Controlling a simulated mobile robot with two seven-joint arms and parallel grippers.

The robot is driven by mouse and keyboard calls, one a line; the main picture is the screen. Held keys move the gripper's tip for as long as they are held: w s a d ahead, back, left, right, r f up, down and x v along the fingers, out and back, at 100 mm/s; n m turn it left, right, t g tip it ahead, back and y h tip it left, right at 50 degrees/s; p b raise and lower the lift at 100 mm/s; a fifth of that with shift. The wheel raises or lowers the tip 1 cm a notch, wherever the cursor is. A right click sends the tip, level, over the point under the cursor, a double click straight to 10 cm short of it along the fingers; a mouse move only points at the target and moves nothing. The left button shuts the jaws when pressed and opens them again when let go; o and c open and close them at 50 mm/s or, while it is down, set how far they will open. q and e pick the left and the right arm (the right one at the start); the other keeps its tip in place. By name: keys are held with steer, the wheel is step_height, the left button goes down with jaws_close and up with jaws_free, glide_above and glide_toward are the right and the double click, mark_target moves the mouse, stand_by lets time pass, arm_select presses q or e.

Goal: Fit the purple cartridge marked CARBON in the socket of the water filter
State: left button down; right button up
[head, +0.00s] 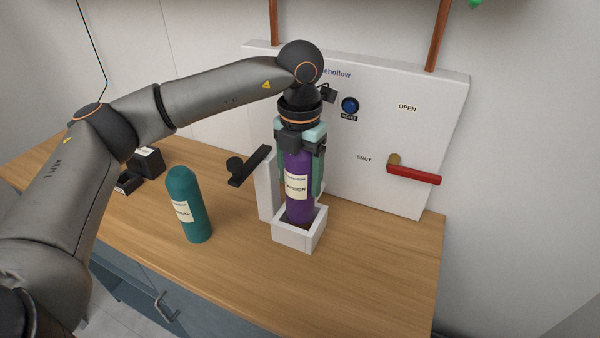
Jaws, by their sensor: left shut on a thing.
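The purple cartridge (298,208) stands upright, its white label partly readable as CARBON. My left gripper (300,150) is shut around its upper part from above. The cartridge's lower end is inside the rim of a square white holder (298,239) at the foot of the water filter; I cannot tell whether it rests on the bottom. The filter's white panel (375,120) stands behind, with a blue reset button (350,105) and a red-handled lever (414,174) near the word SHUT. A black handle (250,166) juts out left of the holder's white post. My right gripper is out of view.
A teal cartridge (188,205) with a white label stands on the wooden counter (230,290) left of the holder. Small black boxes (147,162) sit further left, behind my arm. Two copper pipes (438,35) rise from the panel. The counter in front and right of the holder is clear.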

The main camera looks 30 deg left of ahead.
arm_select(q)
steer(key=shift+f+b, duration=1.8)
steer(key=shift+f, duration=0.85)
jaws_free()
step_height(320, 180, up, 13)
steer(key=shift+f, duration=0.2)
